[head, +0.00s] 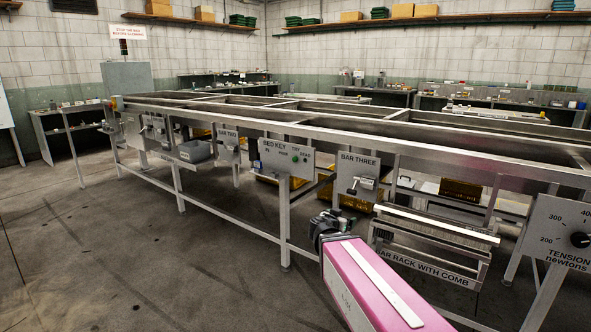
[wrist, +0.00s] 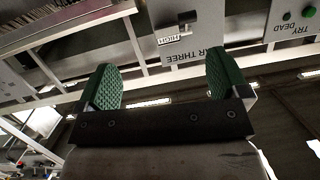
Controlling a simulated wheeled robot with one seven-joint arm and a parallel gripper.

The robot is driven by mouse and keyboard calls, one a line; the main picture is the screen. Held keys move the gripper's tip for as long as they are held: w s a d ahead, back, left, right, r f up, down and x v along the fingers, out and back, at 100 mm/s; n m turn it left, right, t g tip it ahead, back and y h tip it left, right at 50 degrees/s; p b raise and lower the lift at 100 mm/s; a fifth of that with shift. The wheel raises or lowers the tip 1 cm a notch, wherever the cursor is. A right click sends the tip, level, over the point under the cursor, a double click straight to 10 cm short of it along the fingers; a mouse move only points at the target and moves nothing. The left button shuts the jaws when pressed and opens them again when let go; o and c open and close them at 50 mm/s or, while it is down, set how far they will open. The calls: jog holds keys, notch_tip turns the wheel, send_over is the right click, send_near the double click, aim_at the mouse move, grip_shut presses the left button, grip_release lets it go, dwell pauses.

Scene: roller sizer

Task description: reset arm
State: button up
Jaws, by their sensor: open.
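My gripper (head: 326,222) is in front of the sizer frame, below the BAR THREE panel (head: 358,172), at the end of my pink arm. In the wrist view my gripper (wrist: 164,84) shows two green ribbed pads wide apart with nothing between them. The wrist view is turned over: the BAR THREE panel (wrist: 190,22) with its HIGH label lies beyond the fingertips. I cannot tell from these views whether the gripper touches anything; it looks apart from the panel.
The BED KEY panel (head: 287,159) is left of my gripper. The bar rack with comb (head: 425,262) is close on the right, with the tension dial panel (head: 560,232) beyond. Metal legs and a low rail (head: 232,222) run along the frame. Open floor (head: 120,260) lies at left.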

jog(key=s+d+f+n+g+y, duration=0.1)
jog(key=s+d+f+g, duration=0.25)
jog(key=f, duration=0.25)
jog(key=s+d+f+n+g+y, duration=0.1)
jog(key=s+d+f+g, duration=0.1)
jog(key=s+f+g, duration=0.35)
jog(key=s+a+f+n+g+y, duration=0.3)
jog(key=s+f+n+y, duration=0.2)
jog(key=s+f+y, duration=0.1)
jog(key=shift+s+f+g, duration=0.4)
jog(key=shift+s+f, duration=0.2)
jog(key=shift+f, duration=0.25)
